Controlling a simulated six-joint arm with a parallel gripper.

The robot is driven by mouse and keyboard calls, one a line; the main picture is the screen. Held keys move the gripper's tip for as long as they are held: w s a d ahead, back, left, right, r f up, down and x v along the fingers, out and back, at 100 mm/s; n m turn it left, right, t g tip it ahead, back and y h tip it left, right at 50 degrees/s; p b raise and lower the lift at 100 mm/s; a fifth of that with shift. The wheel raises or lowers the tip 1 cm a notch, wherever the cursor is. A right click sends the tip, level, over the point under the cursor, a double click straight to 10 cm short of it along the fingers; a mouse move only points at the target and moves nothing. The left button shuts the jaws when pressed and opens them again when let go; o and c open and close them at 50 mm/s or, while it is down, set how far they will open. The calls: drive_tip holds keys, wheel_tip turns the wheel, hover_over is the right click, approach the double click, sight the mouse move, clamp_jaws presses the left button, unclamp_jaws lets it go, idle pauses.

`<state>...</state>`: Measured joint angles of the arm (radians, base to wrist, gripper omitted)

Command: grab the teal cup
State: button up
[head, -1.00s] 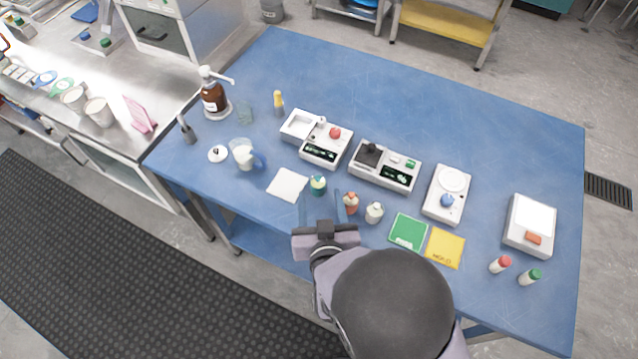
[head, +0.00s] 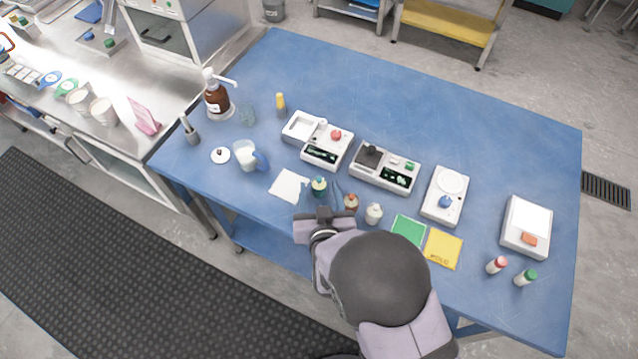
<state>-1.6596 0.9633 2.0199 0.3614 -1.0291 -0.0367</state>
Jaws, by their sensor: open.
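The small teal cup (head: 319,188) stands upright on the blue table, just right of a white cloth or paper square. My gripper (head: 321,195) is open and comes from the table's front edge. Its thin, bluish fingers point toward the cup and appear to lie on either side of it. The fingers blend with the table, so I cannot tell whether they touch the cup. The cup's lower part is partly hidden by the gripper.
An orange-brown bottle (head: 351,203) and a white bottle (head: 374,213) stand close to the right of the gripper. The white square (head: 289,186) lies to the left. Grey-white devices (head: 384,167) stand behind. A jug with a blue handle (head: 246,155) stands at the left.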

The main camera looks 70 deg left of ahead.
drive_tip(key=shift+x, duration=1.25)
drive_tip(key=shift+c, duration=0.3)
drive_tip(key=c, duration=1.1)
drive_tip(key=shift+r, duration=0.15)
drive_tip(key=shift+r+b, duration=0.8)
drive_tip(key=shift+r, duration=4.15)
